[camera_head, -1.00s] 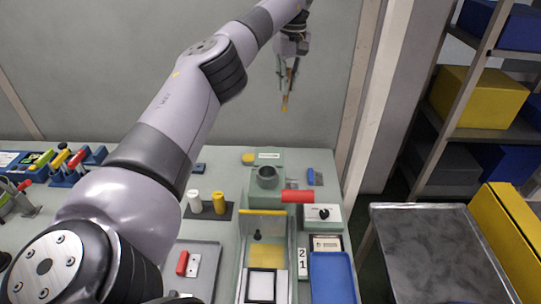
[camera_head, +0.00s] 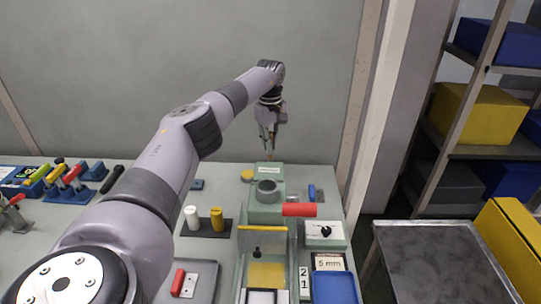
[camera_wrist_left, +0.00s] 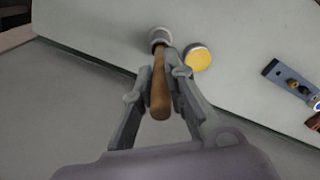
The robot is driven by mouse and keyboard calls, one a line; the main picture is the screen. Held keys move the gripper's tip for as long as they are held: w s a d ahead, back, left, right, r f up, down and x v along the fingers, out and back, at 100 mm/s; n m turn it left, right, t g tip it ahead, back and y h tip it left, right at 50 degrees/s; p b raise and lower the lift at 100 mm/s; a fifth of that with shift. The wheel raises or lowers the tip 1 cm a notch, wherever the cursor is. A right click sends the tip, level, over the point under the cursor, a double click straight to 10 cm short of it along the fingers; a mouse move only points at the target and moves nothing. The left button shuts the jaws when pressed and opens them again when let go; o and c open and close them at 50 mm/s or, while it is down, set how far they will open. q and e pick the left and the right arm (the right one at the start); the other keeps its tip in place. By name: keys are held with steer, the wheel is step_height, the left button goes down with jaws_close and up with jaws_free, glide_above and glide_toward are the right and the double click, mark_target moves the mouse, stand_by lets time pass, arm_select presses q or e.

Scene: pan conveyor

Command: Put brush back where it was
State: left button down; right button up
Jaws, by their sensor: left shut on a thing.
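My left gripper (camera_head: 268,140) hangs above the back of the table, behind the green fixture. It is shut on the brush, whose orange-brown lower end (camera_head: 270,156) shows under the fingers in the head view. In the left wrist view the brown wooden handle (camera_wrist_left: 160,88) lies between the two fingers of the left gripper (camera_wrist_left: 161,72). A pale grey round shape (camera_wrist_left: 159,36) shows at the handle's far end; I cannot tell whether it is part of the brush or something behind it. My right gripper is not in view.
A round yellow-topped tin (camera_head: 247,175) stands near the table's back edge, beside the green fixture (camera_head: 265,212) with its grey cup (camera_head: 268,189). White (camera_head: 192,217) and yellow (camera_head: 217,219) cylinders stand on a dark strip. A blue tray (camera_head: 333,288) lies at the front right.

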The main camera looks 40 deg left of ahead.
mark_target(271, 159)
arm_select(q)
steer(key=shift+f, duration=2.3)
steer(key=shift+f, duration=0.15)
steer(key=c, duration=1.6)
jaws_free()
step_height(271, 159, up, 12)
steer(key=shift+r+b, duration=0.25)
steer(key=shift+b, duration=0.05)
